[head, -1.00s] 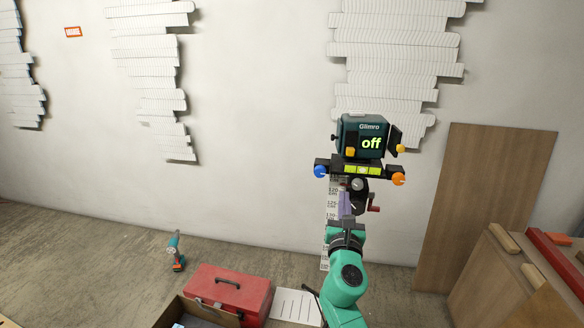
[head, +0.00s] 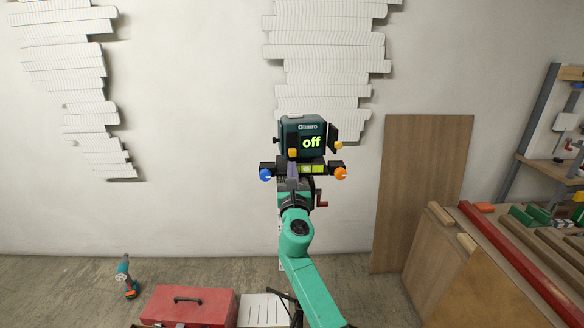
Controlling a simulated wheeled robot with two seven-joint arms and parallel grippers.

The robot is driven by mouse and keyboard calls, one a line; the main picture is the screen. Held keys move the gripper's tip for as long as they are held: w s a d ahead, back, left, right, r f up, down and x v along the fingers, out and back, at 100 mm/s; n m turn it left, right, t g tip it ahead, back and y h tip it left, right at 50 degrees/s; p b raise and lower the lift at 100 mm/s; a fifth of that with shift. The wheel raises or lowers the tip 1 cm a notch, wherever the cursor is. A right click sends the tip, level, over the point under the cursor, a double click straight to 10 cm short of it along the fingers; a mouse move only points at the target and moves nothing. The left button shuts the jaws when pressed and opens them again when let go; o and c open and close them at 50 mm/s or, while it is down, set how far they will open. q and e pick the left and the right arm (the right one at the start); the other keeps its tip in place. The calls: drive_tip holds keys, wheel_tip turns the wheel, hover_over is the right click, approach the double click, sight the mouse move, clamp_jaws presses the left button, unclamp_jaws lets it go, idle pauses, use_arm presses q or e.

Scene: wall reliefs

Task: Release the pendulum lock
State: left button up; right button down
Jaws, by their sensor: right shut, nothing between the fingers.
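The laser level (head: 303,139) is a dark teal box marked "Glimro" with a lit green "off" on its face. It sits on a black mount with a yellow-green bubble vial (head: 312,169), a blue knob (head: 265,175) and an orange knob (head: 340,174). Small yellow-orange parts show at its lower front left (head: 292,153) and right side (head: 338,145); I cannot tell which is the pendulum lock. My right gripper (head: 292,168) is shut and empty, pointing up in front of the mount just below the front-left yellow part. Whether it touches anything is unclear. My left gripper is not in view.
A red toolbox (head: 190,306) and a teal drill (head: 126,277) are on the floor at left. A wooden board (head: 425,190) leans on the wall at right, near a bench with a red rail (head: 520,255). White layered reliefs (head: 330,65) cover parts of the wall.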

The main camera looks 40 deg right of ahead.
sight(291, 145)
drive_tip(key=shift+w+d+r, duration=0.1)
drive_tip(key=shift+w+d, duration=0.1)
drive_tip(key=shift+w, duration=0.1)
drive_tip(key=shift+r, duration=0.1)
wheel_tip(291, 145, up, 4)
drive_tip(key=p, duration=0.4)
drive_tip(key=shift+r+p, duration=0.2)
drive_tip(key=shift+p, duration=0.2)
drive_tip(key=shift+f, duration=0.15)
drive_tip(key=shift+f, duration=0.1)
